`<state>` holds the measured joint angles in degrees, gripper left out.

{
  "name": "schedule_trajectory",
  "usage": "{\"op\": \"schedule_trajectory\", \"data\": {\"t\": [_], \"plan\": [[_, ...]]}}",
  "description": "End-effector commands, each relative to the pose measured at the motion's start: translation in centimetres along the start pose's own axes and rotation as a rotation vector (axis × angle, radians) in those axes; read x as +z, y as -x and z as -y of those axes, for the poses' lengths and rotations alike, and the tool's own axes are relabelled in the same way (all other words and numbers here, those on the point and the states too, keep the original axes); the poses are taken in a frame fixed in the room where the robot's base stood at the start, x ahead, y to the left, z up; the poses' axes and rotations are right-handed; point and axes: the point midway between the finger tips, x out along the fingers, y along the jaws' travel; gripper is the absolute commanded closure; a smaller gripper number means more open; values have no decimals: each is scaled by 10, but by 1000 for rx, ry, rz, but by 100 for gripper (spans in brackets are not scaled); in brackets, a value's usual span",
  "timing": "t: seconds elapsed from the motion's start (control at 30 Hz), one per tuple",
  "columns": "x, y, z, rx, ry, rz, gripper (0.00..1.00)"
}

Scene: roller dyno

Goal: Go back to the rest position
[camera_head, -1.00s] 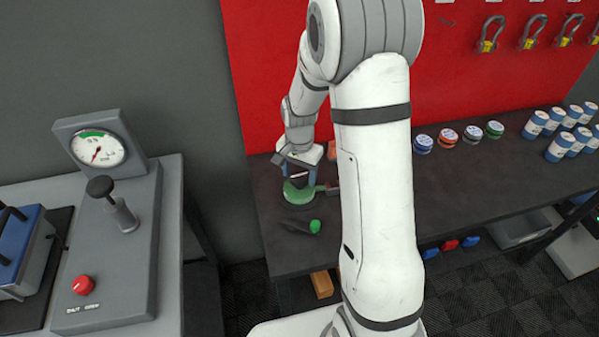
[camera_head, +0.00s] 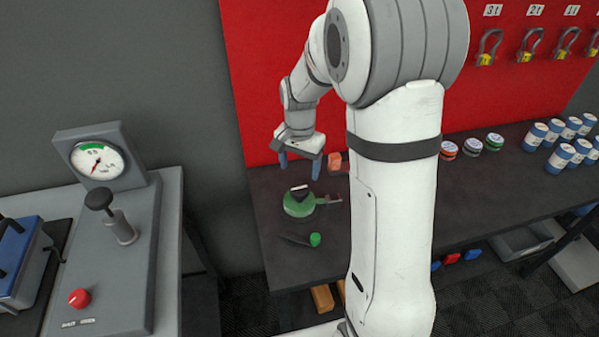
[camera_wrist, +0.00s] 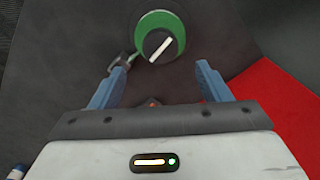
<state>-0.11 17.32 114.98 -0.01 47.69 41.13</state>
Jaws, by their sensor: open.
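My gripper (camera_head: 300,164) is open and empty, pointing down above the dark bench. Its two blue fingers show in the wrist view (camera_wrist: 159,88) with clear space between them. A round green device (camera_head: 298,206) with a black knob bearing a pale bar sits on the bench below it. In the wrist view the green device (camera_wrist: 178,22) is beyond the fingertips, apart from them. My arm fills the middle of the head view and hides part of the bench.
A green-tipped dark tool (camera_head: 314,240) lies near the bench's front edge. Several coloured tins and blue-white cans (camera_head: 557,158) stand at the right. A red panel (camera_head: 270,60) with shackles rises behind. A grey console (camera_head: 115,260) with a gauge (camera_head: 97,160) and red button (camera_head: 78,298) is at the left.

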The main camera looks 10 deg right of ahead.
Motion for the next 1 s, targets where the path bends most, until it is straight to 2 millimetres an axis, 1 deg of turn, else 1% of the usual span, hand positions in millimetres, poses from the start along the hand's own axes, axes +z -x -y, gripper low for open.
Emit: {"op": "schedule_trajectory", "data": {"t": [0.43, 0.57, 0.67, 0.8, 0.9, 1.0], "plan": [[0, 1, 0, -1, 1, -1, 30], [7, 12, -6, -10, 33, -12, 30], [21, 33, -19, -27, 101, -34, 30], [52, 66, -46, -52, 240, -77, 30], [75, 84, -67, -66, 343, -111, 30], [99, 97, -88, -77, 445, -147, 30]]}}
